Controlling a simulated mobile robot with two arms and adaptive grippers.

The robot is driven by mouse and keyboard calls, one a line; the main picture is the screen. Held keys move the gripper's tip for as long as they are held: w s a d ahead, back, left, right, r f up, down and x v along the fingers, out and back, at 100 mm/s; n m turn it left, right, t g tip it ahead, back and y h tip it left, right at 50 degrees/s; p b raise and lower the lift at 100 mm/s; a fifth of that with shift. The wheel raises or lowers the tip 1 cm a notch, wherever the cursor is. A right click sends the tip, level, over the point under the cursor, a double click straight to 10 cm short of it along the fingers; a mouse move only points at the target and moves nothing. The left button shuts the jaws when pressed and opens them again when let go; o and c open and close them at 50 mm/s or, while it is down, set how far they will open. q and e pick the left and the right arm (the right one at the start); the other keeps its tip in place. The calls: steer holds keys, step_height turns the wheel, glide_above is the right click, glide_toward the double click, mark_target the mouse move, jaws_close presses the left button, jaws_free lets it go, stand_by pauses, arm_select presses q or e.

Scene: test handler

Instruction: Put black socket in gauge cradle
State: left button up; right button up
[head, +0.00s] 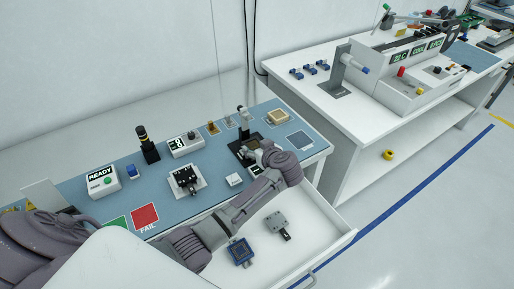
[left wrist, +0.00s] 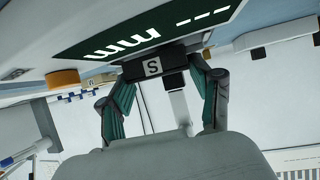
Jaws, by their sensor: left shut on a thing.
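My left gripper (head: 254,153) reaches over the right part of the blue bench mat, beside a gauge stand (head: 244,122) with a dark base. In the left wrist view, the two green-padded fingers (left wrist: 165,85) are closed on a black block with a white "S" label (left wrist: 153,67), which looks like the black socket. A dark green gauge display (left wrist: 150,30) reading "mm" and dashes appears upside down just behind the block. The block is mostly hidden by my gripper in the head view. I cannot tell whether it touches the cradle. My right gripper is not in view.
An open white drawer (head: 318,232) below holds a blue part (head: 240,252) and a grey part (head: 279,224). A black fixture on a white plate (head: 185,179), a READY box (head: 104,181) and a red FAIL pad (head: 145,215) lie left. A tan tray (head: 278,117) lies behind right.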

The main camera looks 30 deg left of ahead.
arm_select(q)
steer(key=shift+f, duration=0.35)
steer(key=o, duration=1.2)
steer(key=shift+o, duration=0.2)
steer(key=v, duration=1.2)
